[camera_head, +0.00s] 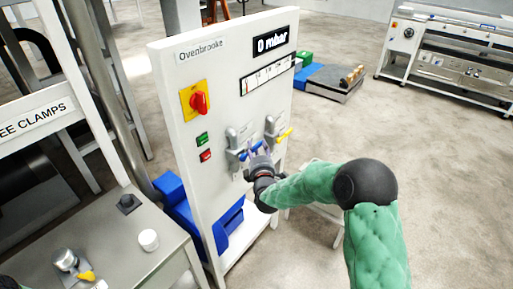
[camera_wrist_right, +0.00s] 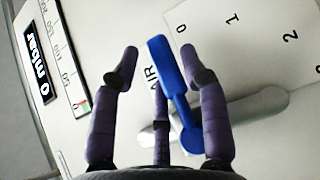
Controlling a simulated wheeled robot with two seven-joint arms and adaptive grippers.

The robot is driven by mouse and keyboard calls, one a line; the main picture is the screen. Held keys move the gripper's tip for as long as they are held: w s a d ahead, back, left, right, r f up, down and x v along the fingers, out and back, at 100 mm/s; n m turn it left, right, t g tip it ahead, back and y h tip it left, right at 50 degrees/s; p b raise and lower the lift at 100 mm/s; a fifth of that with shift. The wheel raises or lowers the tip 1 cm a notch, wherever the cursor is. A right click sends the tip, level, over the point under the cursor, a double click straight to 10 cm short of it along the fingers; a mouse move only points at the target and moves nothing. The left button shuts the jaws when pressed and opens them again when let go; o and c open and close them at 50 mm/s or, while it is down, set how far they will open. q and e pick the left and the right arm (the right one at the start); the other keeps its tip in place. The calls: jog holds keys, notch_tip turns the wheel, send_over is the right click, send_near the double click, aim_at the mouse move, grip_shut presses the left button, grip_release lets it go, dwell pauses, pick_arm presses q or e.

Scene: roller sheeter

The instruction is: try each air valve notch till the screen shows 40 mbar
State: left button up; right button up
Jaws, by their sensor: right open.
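The screen (camera_head: 270,40) at the top of the white panel reads 0 mbar, and it also shows sideways in the right wrist view (camera_wrist_right: 39,62). The air valve's blue handle (camera_wrist_right: 168,75) is beside the word AIR, its tip near the 0 mark (camera_wrist_right: 181,28); marks 1 and 2 lie further right. In the head view the blue handle (camera_head: 243,155) is partly covered by my gripper. My right gripper (camera_wrist_right: 158,62) is open, its fingers on both sides of the blue handle; I cannot tell whether they touch it. My left gripper is not in view.
A yellow-handled valve (camera_head: 284,134) is close to the right of the blue one. A red knob (camera_head: 199,102), green button (camera_head: 202,139) and red button (camera_head: 206,155) are at the panel's left. A grey table (camera_head: 110,235) with a white cup (camera_head: 148,240) stands at left front.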

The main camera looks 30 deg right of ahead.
jog(key=shift+x, duration=1.05)
grip_shut()
